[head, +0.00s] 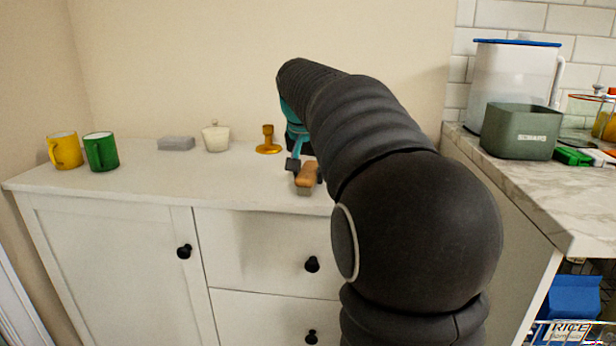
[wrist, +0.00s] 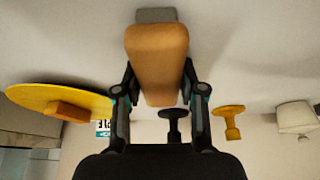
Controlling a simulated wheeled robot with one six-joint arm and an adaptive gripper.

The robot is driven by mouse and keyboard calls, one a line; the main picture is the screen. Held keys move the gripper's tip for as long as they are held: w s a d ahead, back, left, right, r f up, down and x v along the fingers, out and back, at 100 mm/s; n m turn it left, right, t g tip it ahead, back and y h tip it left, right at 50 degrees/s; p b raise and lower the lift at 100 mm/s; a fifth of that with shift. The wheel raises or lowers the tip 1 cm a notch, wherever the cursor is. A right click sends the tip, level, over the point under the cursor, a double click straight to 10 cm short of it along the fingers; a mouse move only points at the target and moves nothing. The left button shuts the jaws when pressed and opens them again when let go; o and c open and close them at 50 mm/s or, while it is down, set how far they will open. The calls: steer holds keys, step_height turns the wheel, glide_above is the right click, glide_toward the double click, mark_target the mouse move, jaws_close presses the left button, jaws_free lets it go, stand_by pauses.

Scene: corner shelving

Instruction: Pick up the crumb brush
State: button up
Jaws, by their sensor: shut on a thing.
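The crumb brush has a tan wooden body (head: 307,175) with a grey bristle part (head: 303,190) below it, near the front edge of the white cabinet top. In the wrist view, which is upside down, the crumb brush (wrist: 157,50) fills the upper middle, its grey part at the top. My gripper (head: 305,168) is shut on the wooden body, with one dark finger on each side; the fingers also show in the wrist view (wrist: 160,92). I cannot tell whether the bristles touch the cabinet top. My arm hides the area behind and to the right.
A gold candlestick (head: 268,142), white pot (head: 216,138), grey block (head: 176,143), green mug (head: 101,151) and yellow mug (head: 65,151) stand left. A yellow disc with an orange block (wrist: 60,100) and a black stand (wrist: 174,125) show in the wrist view. A marble counter (head: 572,205) is right.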

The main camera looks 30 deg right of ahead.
mark_target(310, 166)
steer(key=shift+r, duration=0.65)
step_height(310, 166, up, 3)
steer(key=shift+p, duration=0.45)
steer(key=s+d+r, duration=0.6)
steer(key=d+r, duration=0.1)
steer(key=d, duration=0.2)
steer(key=shift+s+d+p, duration=0.3)
steer(key=shift+d+p, duration=0.05)
steer(key=shift+p, duration=0.1)
steer(key=shift+r, duration=0.1)
